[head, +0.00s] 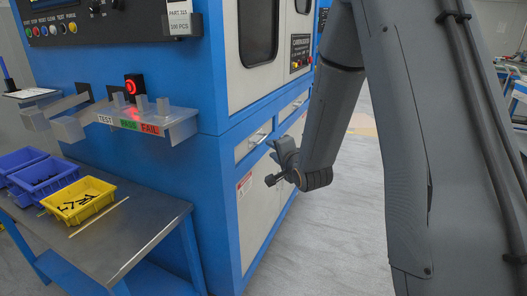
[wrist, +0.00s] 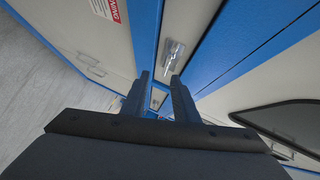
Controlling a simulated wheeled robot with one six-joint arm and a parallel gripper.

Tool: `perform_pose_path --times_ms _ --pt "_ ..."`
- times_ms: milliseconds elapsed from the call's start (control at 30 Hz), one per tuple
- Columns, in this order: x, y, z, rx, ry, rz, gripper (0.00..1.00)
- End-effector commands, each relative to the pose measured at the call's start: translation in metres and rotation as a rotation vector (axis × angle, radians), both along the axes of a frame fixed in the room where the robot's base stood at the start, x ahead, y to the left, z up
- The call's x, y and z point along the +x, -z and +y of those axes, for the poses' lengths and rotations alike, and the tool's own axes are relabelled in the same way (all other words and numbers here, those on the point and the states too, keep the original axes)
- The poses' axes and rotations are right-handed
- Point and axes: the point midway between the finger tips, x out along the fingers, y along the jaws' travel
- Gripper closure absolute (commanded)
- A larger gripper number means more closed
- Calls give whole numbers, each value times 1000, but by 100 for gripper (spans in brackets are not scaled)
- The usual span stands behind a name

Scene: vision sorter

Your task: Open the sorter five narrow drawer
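The narrow drawer (head: 244,147) is a pale front in the blue sorter cabinet, with a small metal handle (head: 258,138). In the wrist view the drawer front (wrist: 192,28) and its handle (wrist: 172,56) lie just beyond my fingertips. The drawer looks shut; I see no number five on it. My gripper (head: 277,166) is in front of the cabinet, lower than the handle and to its right in the head view. In the wrist view my gripper (wrist: 161,76) has its two fingers apart with nothing held between them.
A side table (head: 150,222) with blue bins (head: 42,178) and a yellow bin (head: 78,200) stands at left. A metal test shelf (head: 165,122) juts from the cabinet. A lower door (head: 258,205) carries a warning label. Grey floor (head: 350,225) is clear at right.

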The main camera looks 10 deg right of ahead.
Motion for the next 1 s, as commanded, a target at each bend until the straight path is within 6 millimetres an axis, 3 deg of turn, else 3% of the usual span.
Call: perform_pose_path --times_ms 267,700,1000 --pt "22 -2 4 105 -2 -76 73" --pt "80 6 13 102 -1 -74 73" --pt "87 7 14 101 -1 -74 73"
